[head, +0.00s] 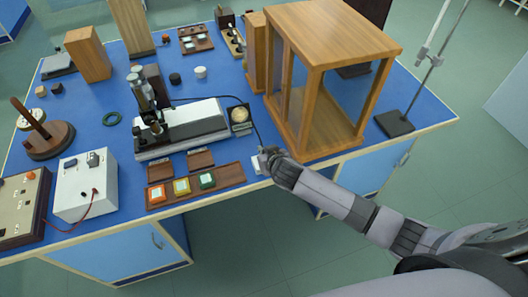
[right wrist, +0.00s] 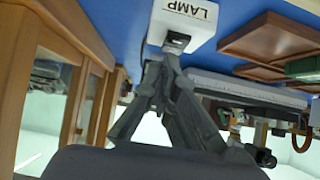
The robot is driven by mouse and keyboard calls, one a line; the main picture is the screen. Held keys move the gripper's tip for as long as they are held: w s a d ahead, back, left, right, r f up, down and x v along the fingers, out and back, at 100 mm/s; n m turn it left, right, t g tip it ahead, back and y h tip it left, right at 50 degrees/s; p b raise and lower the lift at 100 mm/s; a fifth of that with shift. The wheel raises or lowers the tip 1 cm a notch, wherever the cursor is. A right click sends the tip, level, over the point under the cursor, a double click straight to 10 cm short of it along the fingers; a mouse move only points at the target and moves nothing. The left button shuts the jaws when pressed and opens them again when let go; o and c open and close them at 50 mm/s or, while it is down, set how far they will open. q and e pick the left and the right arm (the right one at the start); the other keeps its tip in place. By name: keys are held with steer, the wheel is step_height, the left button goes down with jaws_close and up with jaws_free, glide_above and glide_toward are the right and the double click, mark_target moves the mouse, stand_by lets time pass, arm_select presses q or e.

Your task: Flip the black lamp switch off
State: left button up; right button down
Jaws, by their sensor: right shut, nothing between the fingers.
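The white lamp box (head: 258,166) sits at the front edge of the blue bench, mostly hidden behind my right gripper (head: 270,156) in the head view. In the right wrist view the box (right wrist: 205,32) carries a "LAMP" label (right wrist: 186,9). A small black switch (right wrist: 177,41) is on its face. My right gripper (right wrist: 163,58) is shut and empty, with its fingertips right at the switch. I cannot tell whether they touch it, nor which way the switch is set. My left gripper is not in view.
A wooden frame cabinet (head: 333,40) stands close to the right of my right gripper. To the left is a brown tray (head: 221,181) with coloured squares. A spectrometer on a white base (head: 185,146) stands behind it. A stand's black base (head: 394,123) is at the far right.

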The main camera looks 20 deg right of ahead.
steer(key=shift+f, duration=0.1)
steer(key=shift+w+a+f, duration=0.1)
steer(key=shift+f, duration=0.2)
stand_by(0.4)
steer(key=shift+s, duration=0.3)
steer(key=shift+s+f, duration=0.15)
steer(key=shift+s, duration=0.4)
